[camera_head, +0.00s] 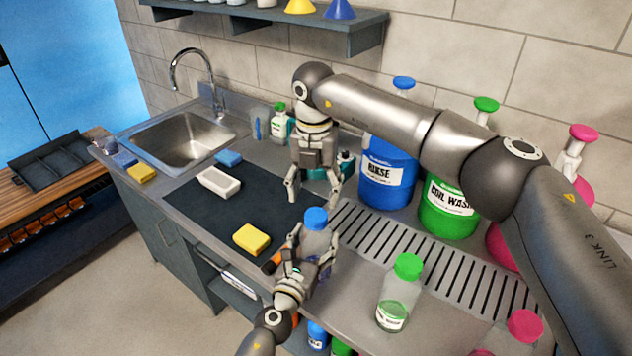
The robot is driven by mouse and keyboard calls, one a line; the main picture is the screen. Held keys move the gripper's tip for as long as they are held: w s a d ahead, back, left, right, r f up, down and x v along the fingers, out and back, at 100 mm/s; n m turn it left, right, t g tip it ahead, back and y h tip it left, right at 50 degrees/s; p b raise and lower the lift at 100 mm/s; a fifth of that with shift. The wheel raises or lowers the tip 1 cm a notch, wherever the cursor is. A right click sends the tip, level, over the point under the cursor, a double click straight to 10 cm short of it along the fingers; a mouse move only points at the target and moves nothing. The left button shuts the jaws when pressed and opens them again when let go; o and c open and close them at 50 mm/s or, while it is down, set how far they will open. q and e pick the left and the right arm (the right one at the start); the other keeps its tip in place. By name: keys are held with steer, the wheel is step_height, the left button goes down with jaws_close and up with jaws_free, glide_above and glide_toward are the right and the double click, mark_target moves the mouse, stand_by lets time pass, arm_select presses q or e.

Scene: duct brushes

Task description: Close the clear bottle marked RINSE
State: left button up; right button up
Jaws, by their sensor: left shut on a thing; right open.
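A clear bottle (315,243) with a blue cap (316,218) stands upright near the front edge of the counter. My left gripper (303,264) is shut on its body from the front, low down. The cap sits at the top of the bottle; I cannot tell whether it is screwed tight. The bottle's label is hidden by the gripper. My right gripper (312,199) points down with its fingers open, behind and just above the blue cap in the picture, and holds nothing.
A large blue RINSE container (386,180) and a green COIL WASH container (449,212) stand behind the slotted drain. A green-capped clear bottle (396,294) is at right. A yellow sponge (252,239) and white tray (219,182) lie on the dark mat (200,211).

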mark_target(316, 214)
steer(key=n, duration=0.6)
steer(key=shift+r+n, duration=0.2)
steer(key=shift+n, duration=0.1)
steer(key=n, duration=0.6)
steer(key=shift+r, duration=0.2)
steer(key=n, duration=0.7)
steer(key=shift+d+r, duration=0.1)
steer(key=shift+r, duration=0.15)
steer(key=n, duration=0.7)
steer(key=shift+r, duration=0.25)
steer(key=shift+f, duration=4.05)
